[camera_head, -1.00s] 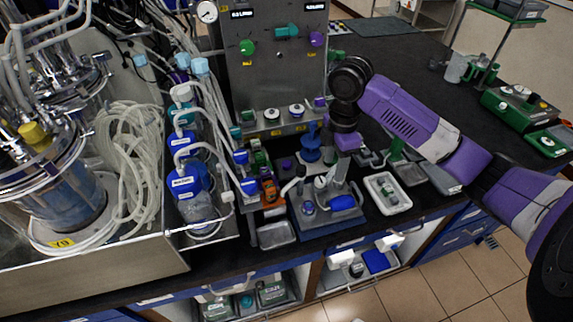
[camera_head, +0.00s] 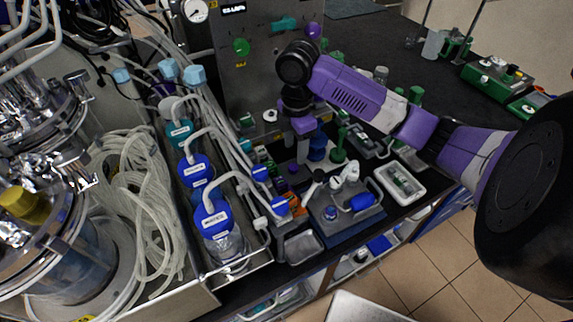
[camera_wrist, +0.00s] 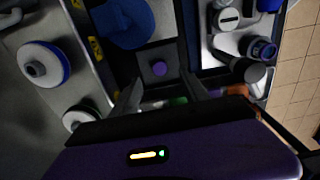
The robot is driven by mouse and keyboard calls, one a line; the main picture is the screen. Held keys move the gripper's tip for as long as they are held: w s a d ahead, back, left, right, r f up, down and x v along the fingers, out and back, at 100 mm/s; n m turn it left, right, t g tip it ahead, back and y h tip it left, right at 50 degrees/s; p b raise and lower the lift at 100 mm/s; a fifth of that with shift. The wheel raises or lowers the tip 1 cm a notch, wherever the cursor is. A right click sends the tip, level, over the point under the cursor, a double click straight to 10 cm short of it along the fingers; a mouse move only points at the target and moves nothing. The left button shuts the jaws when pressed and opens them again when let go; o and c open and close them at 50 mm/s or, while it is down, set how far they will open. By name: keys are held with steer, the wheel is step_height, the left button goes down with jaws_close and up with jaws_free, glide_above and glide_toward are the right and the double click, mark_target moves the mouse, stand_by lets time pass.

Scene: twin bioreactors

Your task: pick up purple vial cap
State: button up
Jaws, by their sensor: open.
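A small round purple vial cap (camera_wrist: 159,68) sits on a dark square holder (camera_wrist: 150,60) in the wrist view. My gripper (camera_wrist: 161,95) is open and empty. Its two fingers show at the lower middle of the wrist view, one to each side of the cap's line, and the cap lies just beyond the fingertips. In the head view my gripper (camera_head: 304,150) points down over the bench behind the blue-grey tray. A small purple spot there (camera_head: 293,168) may be the cap, too small to be sure.
A blue round object (camera_wrist: 124,22) stands left of the cap in the wrist view. In the head view, blue-capped bottles (camera_head: 213,217) with tubing stand to the left. A white tray (camera_head: 402,184) lies right of the blue-grey tray (camera_head: 345,226). A grey panel (camera_head: 262,80) rises behind.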

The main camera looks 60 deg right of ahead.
mark_target(294, 167)
step_height(294, 167, down, 7)
steer(key=shift+w+r+p, duration=0.15)
steer(key=shift+p, duration=0.6)
steer(key=shift+c, duration=0.4)
jaws_close()
